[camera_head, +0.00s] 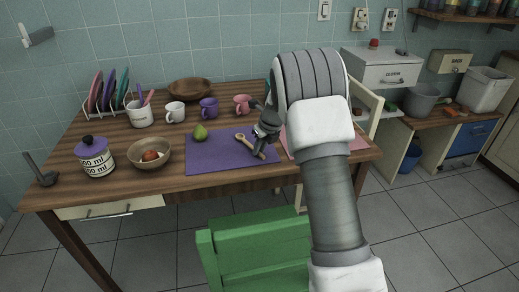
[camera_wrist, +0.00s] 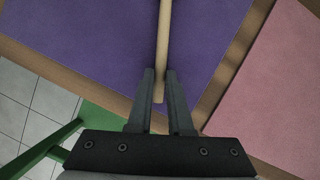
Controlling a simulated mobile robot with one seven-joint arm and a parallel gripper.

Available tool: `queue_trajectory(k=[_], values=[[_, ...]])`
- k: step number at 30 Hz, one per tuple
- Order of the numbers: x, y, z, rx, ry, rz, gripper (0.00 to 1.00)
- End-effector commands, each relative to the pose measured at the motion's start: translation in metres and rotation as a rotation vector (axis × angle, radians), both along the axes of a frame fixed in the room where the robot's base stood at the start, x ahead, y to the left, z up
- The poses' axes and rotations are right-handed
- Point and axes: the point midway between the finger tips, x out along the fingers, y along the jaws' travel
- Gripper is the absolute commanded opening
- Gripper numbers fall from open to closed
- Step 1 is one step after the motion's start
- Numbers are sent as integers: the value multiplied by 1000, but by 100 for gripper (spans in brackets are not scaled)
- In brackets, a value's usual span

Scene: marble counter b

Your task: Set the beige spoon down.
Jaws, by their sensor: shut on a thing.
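The beige spoon (camera_head: 244,140) is over the purple mat (camera_head: 213,160) on the wooden table. My gripper (camera_head: 263,147) is shut on the end of its handle, at the right part of the mat. In the wrist view the handle (camera_wrist: 164,45) runs straight up from between the two fingers of my gripper (camera_wrist: 160,88), with the purple mat (camera_wrist: 90,45) behind it. The spoon's bowl is out of the wrist view. I cannot tell whether the spoon touches the mat.
A green pear (camera_head: 200,133) sits at the mat's upper left. A bowl with a round orange-red item (camera_head: 150,154) stands left of the mat. Several mugs, including a purple mug (camera_head: 209,107), stand behind. A pink mat (camera_wrist: 285,85) lies to the right. A green chair (camera_head: 255,250) stands in front.

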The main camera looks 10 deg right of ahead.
Motion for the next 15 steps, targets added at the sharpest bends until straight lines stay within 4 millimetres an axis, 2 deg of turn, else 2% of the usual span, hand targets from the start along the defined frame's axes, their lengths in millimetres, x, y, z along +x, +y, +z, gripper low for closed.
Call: queue_trajectory(k=[3,4,8,15], values=[[0,0,-3,0,1,-1,0],[0,0,-2,0,0,-1,23],[0,0,-2,0,0,0,47],[0,0,-2,0,0,0,48]])
